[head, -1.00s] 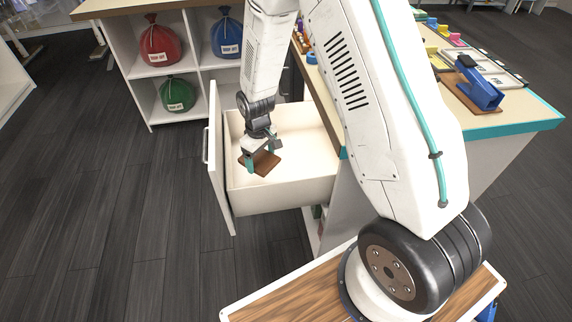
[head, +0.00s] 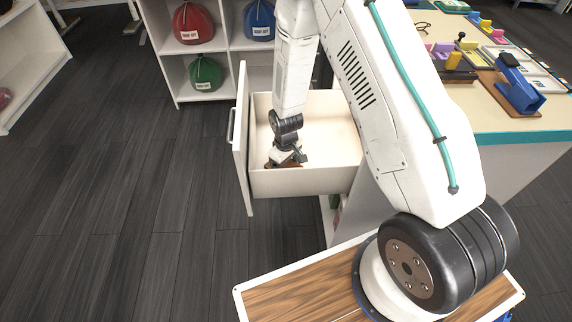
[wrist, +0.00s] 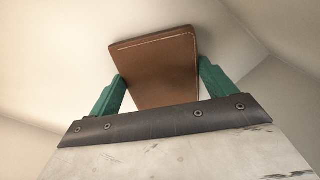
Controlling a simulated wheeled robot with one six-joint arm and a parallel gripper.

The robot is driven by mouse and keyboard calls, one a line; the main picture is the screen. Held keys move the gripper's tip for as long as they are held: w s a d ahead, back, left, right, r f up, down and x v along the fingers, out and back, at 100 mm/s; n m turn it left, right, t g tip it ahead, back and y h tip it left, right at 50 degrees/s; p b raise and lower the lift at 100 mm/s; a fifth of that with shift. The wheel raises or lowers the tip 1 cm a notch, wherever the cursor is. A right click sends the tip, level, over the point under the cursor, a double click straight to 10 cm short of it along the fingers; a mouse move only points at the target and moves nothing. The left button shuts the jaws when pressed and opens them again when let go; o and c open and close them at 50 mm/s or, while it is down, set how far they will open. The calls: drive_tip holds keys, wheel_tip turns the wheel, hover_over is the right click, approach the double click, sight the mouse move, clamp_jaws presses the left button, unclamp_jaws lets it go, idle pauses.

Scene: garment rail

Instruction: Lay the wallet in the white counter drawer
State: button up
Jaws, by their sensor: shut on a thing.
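The wallet (wrist: 158,72) is brown with a pale stitched line. In the wrist view it sits between the two green fingers of my gripper (wrist: 165,88), which is shut on it. In the head view my gripper (head: 284,160) is down inside the open white counter drawer (head: 308,184), near its front panel. Only a small brown edge of the wallet shows there, behind the drawer's near wall. Pale drawer surfaces surround the wallet in the wrist view. I cannot tell whether the wallet touches the drawer floor.
The counter top (head: 500,112) at right holds a blue stapler-like tool (head: 520,92) and several small coloured items. A white shelf unit behind the drawer holds a red bag (head: 192,24), a blue bag (head: 259,20) and a green bag (head: 205,74). The drawer's right part looks empty.

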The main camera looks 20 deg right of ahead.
drive_tip(key=o, duration=1)
drive_tip(key=shift+f, duration=0.1)
drive_tip(key=shift+c, duration=0.2)
wheel_tip(320, 180, up, 12)
drive_tip(key=shift+r, duration=0.25)
drive_tip(key=s+d+r+m, duration=0.1)
drive_tip(key=s+r, duration=0.4)
drive_tip(key=r, duration=0.6)
drive_tip(key=s+d+r+m, duration=0.15)
drive_tip(key=s+r, duration=0.35)
drive_tip(key=r, duration=0.7)
drive_tip(key=s+r+m, duration=0.1)
drive_tip(key=s+r, duration=0.4)
drive_tip(key=s, duration=0.4)
drive_tip(key=s+d+r+m+t, duration=0.1)
drive_tip(key=s+r, duration=0.4)
drive_tip(key=s, duration=0.5)
drive_tip(key=shift+s+r+m, duration=0.15)
drive_tip(key=shift+m, duration=0.3)
